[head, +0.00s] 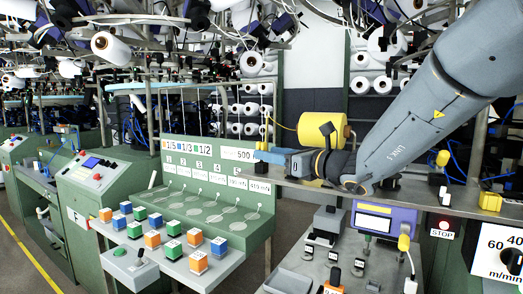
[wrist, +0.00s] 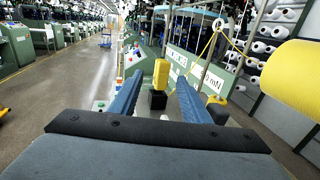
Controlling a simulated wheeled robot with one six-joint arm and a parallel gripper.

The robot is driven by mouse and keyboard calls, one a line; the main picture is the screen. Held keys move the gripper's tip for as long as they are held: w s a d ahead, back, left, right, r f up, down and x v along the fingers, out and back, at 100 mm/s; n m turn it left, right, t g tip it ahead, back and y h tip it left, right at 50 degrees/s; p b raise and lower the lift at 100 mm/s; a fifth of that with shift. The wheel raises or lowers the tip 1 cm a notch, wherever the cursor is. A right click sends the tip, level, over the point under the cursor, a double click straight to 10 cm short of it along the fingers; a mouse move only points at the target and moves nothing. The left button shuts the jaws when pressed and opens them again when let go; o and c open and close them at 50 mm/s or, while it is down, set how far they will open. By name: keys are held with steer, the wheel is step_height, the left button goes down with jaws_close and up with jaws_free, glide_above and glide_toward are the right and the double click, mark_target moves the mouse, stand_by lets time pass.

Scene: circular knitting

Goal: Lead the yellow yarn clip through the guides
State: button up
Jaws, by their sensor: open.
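The yellow yarn clip (wrist: 161,72) stands upright on a black block (wrist: 158,100) in the wrist view, between and just beyond the fingertips of my gripper (wrist: 159,84). The blue fingers are open, one on each side of it, with no clear contact. In the head view my gripper (head: 262,156) reaches left over the shelf, and its fingers partly hide the clip (head: 262,146). Yellow yarn (wrist: 208,45) runs through a ring guide (wrist: 219,24). Other guides are hard to make out.
A grey shelf (head: 400,193) runs under my arm. A green panel (head: 215,190) with numbered labels stands to the left, with coloured cubes (head: 173,228) on a tray before it. A purple-framed display (head: 380,221) sits below the arm. Thin posts and tubes crowd the area above.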

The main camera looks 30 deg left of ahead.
steer(key=shift+x, duration=1.2)
jaws_close()
step_height(320, 180, up, 10)
steer(key=b, duration=0.1)
steer(key=shift+b, duration=0.35)
steer(key=c, duration=0.8)
jaws_free()
steer(key=shift+d, duration=0.15)
steer(key=shift+c, duration=1)
